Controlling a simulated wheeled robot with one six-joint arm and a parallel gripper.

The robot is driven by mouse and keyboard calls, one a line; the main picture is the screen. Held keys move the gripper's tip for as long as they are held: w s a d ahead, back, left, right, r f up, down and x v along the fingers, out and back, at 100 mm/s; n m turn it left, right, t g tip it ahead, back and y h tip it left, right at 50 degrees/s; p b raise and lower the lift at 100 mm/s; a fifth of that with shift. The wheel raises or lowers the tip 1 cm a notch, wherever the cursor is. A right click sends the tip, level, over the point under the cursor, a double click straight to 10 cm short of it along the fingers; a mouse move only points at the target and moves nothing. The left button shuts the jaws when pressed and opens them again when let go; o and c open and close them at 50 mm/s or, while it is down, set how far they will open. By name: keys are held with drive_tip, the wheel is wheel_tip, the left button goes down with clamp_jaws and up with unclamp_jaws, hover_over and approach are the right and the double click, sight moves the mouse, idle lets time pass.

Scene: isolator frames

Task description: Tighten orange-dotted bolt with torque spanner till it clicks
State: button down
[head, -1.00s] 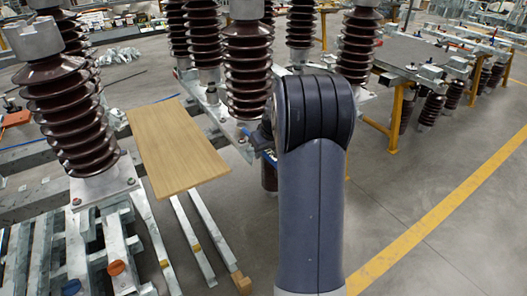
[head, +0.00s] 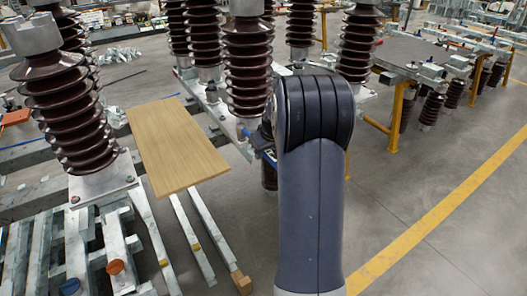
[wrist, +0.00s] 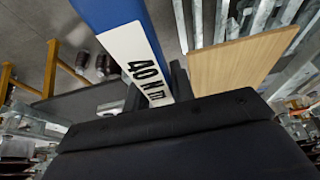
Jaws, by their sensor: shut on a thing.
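The torque spanner (wrist: 115,20) is blue with a white label reading "40 N m", and it rises from my gripper to the top edge of the wrist view. My gripper (wrist: 180,85) is shut on it; the dark fingers show beside the label. In the head view my arm hides most of the gripper, and a small blue part of the spanner (head: 269,157) shows left of the arm, close to the base plate of the middle insulator. The spanner's head and its contact with any bolt are hidden. I cannot make out the orange-dotted bolt for certain.
Brown ribbed insulators (head: 248,70) stand on metal frames around the arm. A wooden board (head: 175,145) lies left of the arm. An orange round cap (head: 115,267) and a blue one (head: 71,287) are at lower left. Open floor with a yellow line (head: 440,225) lies right.

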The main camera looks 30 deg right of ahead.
drive_tip(key=shift+f+b, duration=0.35)
drive_tip(key=shift+f, duration=0.15)
idle(0.3)
drive_tip(key=w+a+m+g+h, duration=0.2)
drive_tip(key=w+a+m+h, duration=0.2)
drive_tip(key=w+a+m, duration=0.3)
drive_tip(key=a+m, duration=0.5)
drive_tip(key=a, duration=0.1)
drive_tip(key=shift+a, duration=0.15)
idle(0.8)
